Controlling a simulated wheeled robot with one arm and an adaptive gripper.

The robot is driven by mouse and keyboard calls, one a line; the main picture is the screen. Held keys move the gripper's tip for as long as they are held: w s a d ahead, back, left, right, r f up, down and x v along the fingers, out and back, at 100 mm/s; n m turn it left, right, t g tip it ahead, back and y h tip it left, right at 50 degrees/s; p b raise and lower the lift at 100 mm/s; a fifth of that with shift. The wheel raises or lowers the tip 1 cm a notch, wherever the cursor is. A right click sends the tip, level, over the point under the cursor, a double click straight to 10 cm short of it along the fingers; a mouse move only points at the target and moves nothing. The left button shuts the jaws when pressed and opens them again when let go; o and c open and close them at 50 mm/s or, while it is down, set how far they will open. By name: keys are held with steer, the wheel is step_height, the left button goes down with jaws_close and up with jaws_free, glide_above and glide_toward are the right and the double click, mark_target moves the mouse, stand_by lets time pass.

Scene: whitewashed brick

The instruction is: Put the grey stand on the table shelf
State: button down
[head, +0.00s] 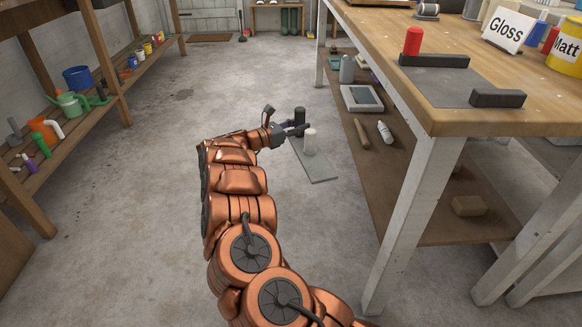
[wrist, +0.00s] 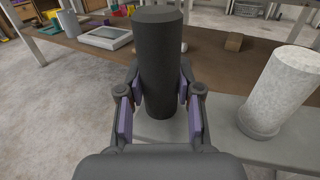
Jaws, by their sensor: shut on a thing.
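The grey stand (head: 318,167) is a flat grey plate with a dark upright cylinder (head: 300,115) near its far end. A pale, speckled cylinder (head: 309,141) stands on the plate beside the dark one. My gripper (head: 294,130) is shut around the dark cylinder. In the wrist view the dark cylinder (wrist: 160,65) is upright between the finger pads, with the pale cylinder (wrist: 278,92) to its right. The plate appears level, left of the table shelf (head: 408,205). I cannot tell whether it touches the floor.
The shelf holds a grey tray (head: 362,98), a brown rod (head: 362,135), a white bottle (head: 385,132) and a tan block (head: 468,206). Its front middle is bare. A white table leg (head: 410,215) stands at the shelf's near edge. The tabletop (head: 400,30) overhangs the shelf.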

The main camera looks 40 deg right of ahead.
steer(key=s+a+f+m+g+y+b, duration=0.1)
steer(key=s+a+f+m+g+b, duration=0.15)
steer(key=f, duration=0.25)
steer(key=s+a+f+m+g+b, duration=0.1)
steer(key=a+f+g, duration=0.1)
steer(key=a+f, duration=0.15)
steer(key=shift+n, duration=0.25)
steer(key=shift+s+d+f, duration=0.1)
steer(key=shift+s+d, duration=3.05)
steer(key=shift+d, duration=1.65)
steer(key=shift+s+d+f, duration=0.15)
steer(key=shift+s+d, duration=2.95)
steer(key=shift+d, duration=1.7)
steer(key=shift+s+d+f, duration=0.1)
steer(key=shift+s+d, duration=3.05)
steer(key=shift+d, duration=1.65)
steer(key=shift+w+f, duration=0.1)
steer(key=shift+f, duration=0.8)
steer(key=c, duration=0.7)
jaws_free()
steer(key=shift+a+f, duration=0.1)
steer(key=v, duration=1.2)
